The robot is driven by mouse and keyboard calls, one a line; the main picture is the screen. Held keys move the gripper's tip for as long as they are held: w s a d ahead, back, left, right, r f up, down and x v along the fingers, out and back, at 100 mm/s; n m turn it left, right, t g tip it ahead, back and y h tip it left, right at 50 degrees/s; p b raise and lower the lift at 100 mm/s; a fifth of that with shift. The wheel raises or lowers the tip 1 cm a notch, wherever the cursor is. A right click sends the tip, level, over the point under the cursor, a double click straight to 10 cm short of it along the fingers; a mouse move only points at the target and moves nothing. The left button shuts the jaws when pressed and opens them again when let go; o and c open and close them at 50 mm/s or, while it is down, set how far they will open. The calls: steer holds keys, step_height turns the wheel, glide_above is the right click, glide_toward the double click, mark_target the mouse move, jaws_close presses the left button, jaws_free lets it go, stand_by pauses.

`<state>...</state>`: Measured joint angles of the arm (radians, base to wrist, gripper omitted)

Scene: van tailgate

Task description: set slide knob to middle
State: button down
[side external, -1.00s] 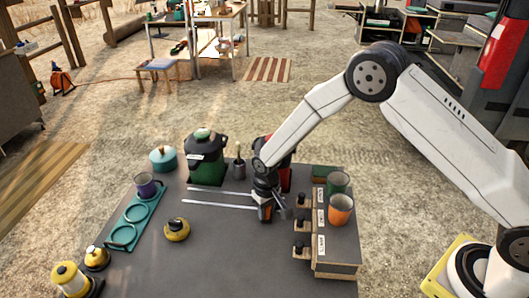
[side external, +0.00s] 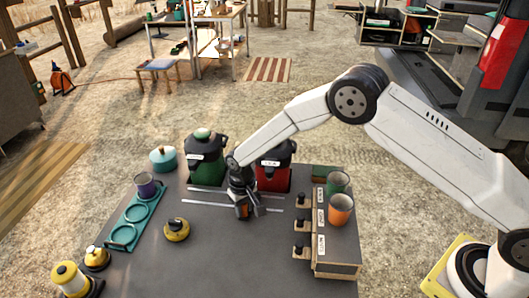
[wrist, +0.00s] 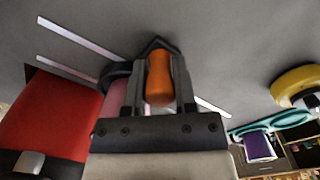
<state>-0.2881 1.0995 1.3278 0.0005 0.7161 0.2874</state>
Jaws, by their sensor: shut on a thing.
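The slide knob is an orange handle (wrist: 159,82), held between the two fingers of my gripper (wrist: 158,70) in the wrist view. In the side view my gripper (side external: 246,211) is down at the slide, and a bit of the orange knob (side external: 240,209) shows at it. The slide's two pale parallel rails (side external: 212,204) lie on the dark table top and run out on both sides of my gripper, which stands around the middle of their visible length. The rails (wrist: 75,39) also show in the wrist view. My gripper and wrist hide part of the rails.
A green dispenser (side external: 205,168) and a red dispenser (side external: 270,179) stand behind the slide. A wooden drawer box (side external: 338,245) with cups is at the right. A teal holder (side external: 123,236) and a yellow-black item (side external: 177,230) are at the left. The front table is clear.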

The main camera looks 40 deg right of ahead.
steer(key=shift+w+a, duration=1.65)
steer(key=shift+w, duration=0.05)
steer(key=c, duration=0.7)
jaws_free()
step_height(320, 180, up, 8)
steer(key=shift+d, duration=0.1)
